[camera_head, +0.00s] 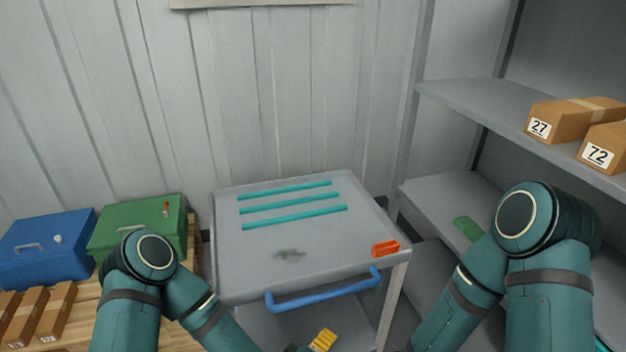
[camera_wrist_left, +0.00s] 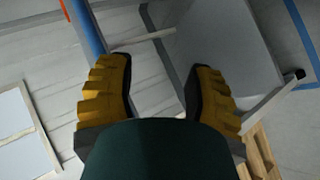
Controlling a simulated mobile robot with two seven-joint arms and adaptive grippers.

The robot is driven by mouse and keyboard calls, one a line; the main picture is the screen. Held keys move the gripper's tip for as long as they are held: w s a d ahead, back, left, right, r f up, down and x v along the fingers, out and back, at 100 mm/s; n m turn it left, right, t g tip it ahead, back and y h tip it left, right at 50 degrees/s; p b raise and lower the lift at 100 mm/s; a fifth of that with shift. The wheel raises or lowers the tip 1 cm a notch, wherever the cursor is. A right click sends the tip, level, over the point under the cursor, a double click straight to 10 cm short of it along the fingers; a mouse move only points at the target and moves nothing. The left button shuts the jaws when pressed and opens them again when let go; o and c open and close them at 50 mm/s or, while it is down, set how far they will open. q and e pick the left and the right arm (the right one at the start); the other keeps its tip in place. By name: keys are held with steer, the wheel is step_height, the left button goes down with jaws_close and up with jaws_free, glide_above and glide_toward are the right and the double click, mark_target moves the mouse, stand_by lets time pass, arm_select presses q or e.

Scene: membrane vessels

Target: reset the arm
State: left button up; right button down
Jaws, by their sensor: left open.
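My left gripper (camera_wrist_left: 158,78) is open in the left wrist view, with its two yellow ridged fingers apart and nothing between them. In the head view my left arm comes in from the left, bends at the elbow and runs down to the bottom edge. A yellow finger part of what looks like the left gripper (camera_head: 322,341) shows there, below the cart's blue handle (camera_head: 322,291). My right arm comes in from the right and its forearm leaves the picture at the bottom. My right gripper is out of view.
A grey cart (camera_head: 240,275) stands ahead, with several teal strips (camera_head: 293,204), a dark smudge and an orange piece (camera_head: 385,248) on top. Blue (camera_head: 45,248) and green (camera_head: 135,222) boxes stand left. Shelves with cartons (camera_head: 572,115) stand right, close to my right arm.

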arm_select(q)
steer(key=s+a+f+m+g+y, duration=0.1)
steer(key=s+a+f+m+g, duration=0.1)
steer(key=s+a+m+g, duration=0.6)
steer(key=s+a, duration=0.3)
steer(key=shift+a+g+y, duration=0.3)
steer(key=shift+a, duration=0.05)
stand_by(0.4)
